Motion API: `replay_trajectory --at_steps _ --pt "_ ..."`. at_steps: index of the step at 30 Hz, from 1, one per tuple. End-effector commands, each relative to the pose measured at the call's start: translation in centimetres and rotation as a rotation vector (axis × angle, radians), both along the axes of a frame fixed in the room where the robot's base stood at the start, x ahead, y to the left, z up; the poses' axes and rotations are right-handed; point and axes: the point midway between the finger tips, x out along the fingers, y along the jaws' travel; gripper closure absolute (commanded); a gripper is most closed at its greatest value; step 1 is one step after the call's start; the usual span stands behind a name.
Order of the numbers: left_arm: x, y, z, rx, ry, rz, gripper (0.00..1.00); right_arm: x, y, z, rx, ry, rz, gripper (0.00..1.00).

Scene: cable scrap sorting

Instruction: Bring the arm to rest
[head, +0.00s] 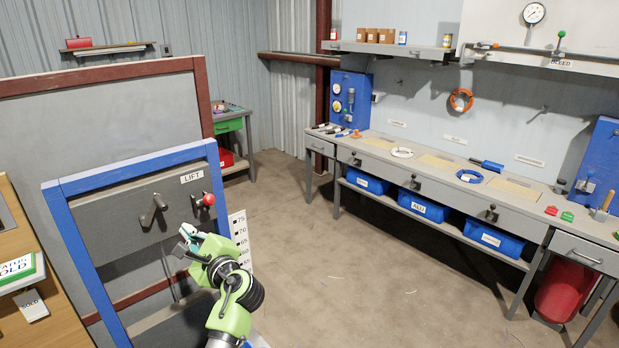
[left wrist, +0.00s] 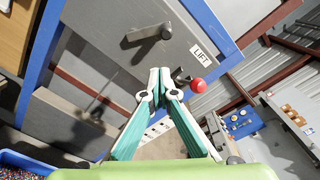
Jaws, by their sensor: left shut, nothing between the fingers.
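My left arm is green and comes up from the bottom in the head view. Its left gripper (head: 185,240) is in front of the grey panel with the blue frame, below the red-knobbed lever. In the left wrist view the teal fingers of the left gripper (left wrist: 160,75) meet at their tips, shut and empty. The red knob (left wrist: 198,84) shows just right of the fingertips there, and in the head view the red knob (head: 208,199) is to the upper right of the gripper. Whether they touch cannot be told. My right gripper is not in view.
The panel (head: 105,225) carries a LIFT label (head: 192,176) and a dark handle (head: 153,210). A white scale board (head: 240,240) stands beside it. A long workbench (head: 450,171) with blue bins runs along the right. The floor (head: 370,290) between is mostly clear.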

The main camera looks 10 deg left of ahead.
Motion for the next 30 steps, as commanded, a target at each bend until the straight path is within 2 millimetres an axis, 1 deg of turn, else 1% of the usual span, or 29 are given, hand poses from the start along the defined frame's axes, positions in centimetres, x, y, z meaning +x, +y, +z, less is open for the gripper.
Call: replay_trajectory --at_steps 1,2,4,5,6,7,8,9,11,12,14,15,18,21,26,30 --pt "-1.1 0.1 -1.7 -0.056 -0.006 0.004 1.0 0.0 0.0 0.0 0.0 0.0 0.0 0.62" --pt "-1.9 0.2 -3.0 -0.105 -0.017 0.006 1.0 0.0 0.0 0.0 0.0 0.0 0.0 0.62" --pt "-4.3 0.1 -6.4 -0.255 -0.05 0.018 1.0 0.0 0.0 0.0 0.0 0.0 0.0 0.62" --pt "-5.6 -0.1 -8.1 -0.333 -0.064 0.029 1.0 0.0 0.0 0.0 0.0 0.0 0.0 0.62" --pt "-7.6 -0.4 -10.4 -0.444 -0.086 0.045 1.0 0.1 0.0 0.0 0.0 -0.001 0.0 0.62" --pt "-9.1 -0.8 -12.0 -0.529 -0.102 0.061 1.0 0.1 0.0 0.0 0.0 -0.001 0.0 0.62" --pt "-10.7 -1.2 -13.6 -0.613 -0.115 0.079 1.0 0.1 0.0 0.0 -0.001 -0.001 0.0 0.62" --pt "-12.9 -1.9 -15.6 -0.725 -0.132 0.107 1.0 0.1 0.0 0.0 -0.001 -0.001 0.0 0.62" --pt "-16.2 -3.2 -18.2 -0.887 -0.151 0.156 1.0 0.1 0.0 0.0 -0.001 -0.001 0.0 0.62" --pt "-18.4 -4.2 -19.7 -0.99 -0.159 0.195 1.0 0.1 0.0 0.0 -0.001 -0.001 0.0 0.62" --pt "-21.7 -5.8 -21.6 -1.132 -0.166 0.258 1.0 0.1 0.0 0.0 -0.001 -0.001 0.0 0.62" --pt "-23.5 -6.9 -22.4 -1.212 -0.169 0.295 1.0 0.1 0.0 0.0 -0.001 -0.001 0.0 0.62" --pt "-27.5 -9.2 -23.7 -1.37 -0.164 0.384 1.0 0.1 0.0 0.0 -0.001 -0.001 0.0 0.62" --pt "-30.7 -11.1 -24.3 -1.485 -0.155 0.464 1.0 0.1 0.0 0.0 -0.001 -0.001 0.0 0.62" --pt "-35.2 -13.8 -24.6 -1.628 -0.13 0.582 1.0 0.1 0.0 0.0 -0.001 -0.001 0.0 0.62" --pt "-38.6 -16.0 -24.3 -1.726 -0.103 0.68 1.0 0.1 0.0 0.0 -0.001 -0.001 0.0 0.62"
